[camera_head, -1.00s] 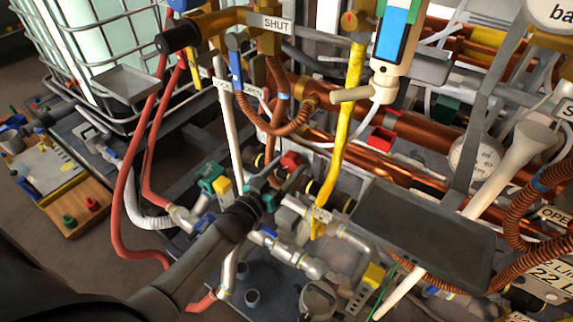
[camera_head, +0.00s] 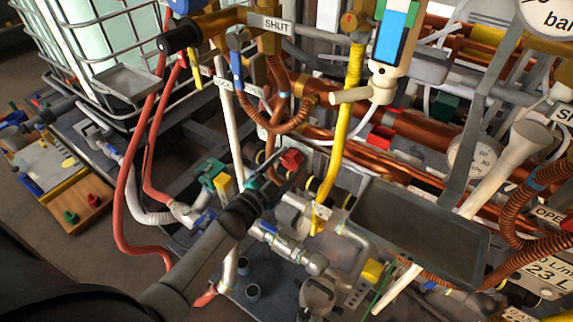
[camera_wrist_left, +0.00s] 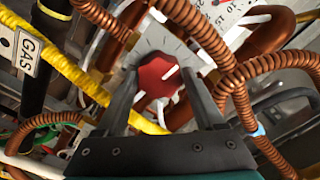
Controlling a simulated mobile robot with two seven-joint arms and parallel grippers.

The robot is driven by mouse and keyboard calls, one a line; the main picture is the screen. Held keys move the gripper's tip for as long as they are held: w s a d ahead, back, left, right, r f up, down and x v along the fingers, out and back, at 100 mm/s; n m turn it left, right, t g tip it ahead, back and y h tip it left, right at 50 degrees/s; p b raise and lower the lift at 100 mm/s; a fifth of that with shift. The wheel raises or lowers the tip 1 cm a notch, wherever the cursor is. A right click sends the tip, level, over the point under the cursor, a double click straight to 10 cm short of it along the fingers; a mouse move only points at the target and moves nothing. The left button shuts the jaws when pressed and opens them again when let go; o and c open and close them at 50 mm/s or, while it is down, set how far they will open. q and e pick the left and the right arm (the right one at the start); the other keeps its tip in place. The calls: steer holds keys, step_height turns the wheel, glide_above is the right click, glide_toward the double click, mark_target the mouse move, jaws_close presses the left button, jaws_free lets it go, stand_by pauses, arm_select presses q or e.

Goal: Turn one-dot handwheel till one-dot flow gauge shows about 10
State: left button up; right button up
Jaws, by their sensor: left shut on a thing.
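A red handwheel (camera_wrist_left: 160,78) with a white pointer line sits in front of a pale dial plate in the left wrist view. My left gripper (camera_wrist_left: 160,86) is shut on it, one finger on each side. In the head view my left gripper (camera_head: 281,174) reaches in from the lower left, its fingers at the small red handwheel (camera_head: 292,160). No dot mark is readable on the wheel. A white round gauge (camera_wrist_left: 233,14) is partly cut off at the top of the wrist view; its needle cannot be read. My right gripper is out of view.
Copper coils (camera_wrist_left: 240,95) and a yellow hose (camera_wrist_left: 70,75) crowd the wheel. A yellow pipe (camera_head: 346,130), a grey tray (camera_head: 420,232) and a gauge (camera_head: 474,160) stand to its right in the head view. Red hoses (camera_head: 128,180) hang left; open floor lies at far left.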

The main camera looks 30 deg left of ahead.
arm_select(q)
steer(key=shift+m, duration=2.5)
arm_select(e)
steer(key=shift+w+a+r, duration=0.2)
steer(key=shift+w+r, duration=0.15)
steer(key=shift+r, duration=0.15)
arm_select(q)
steer(key=shift+b, duration=0.3)
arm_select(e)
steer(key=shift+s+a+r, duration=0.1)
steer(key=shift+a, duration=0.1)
arm_select(q)
steer(key=o, duration=1.1)
steer(key=shift+o, duration=1.3)
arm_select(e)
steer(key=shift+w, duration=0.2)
arm_select(q)
steer(key=shift+s, duration=0.1)
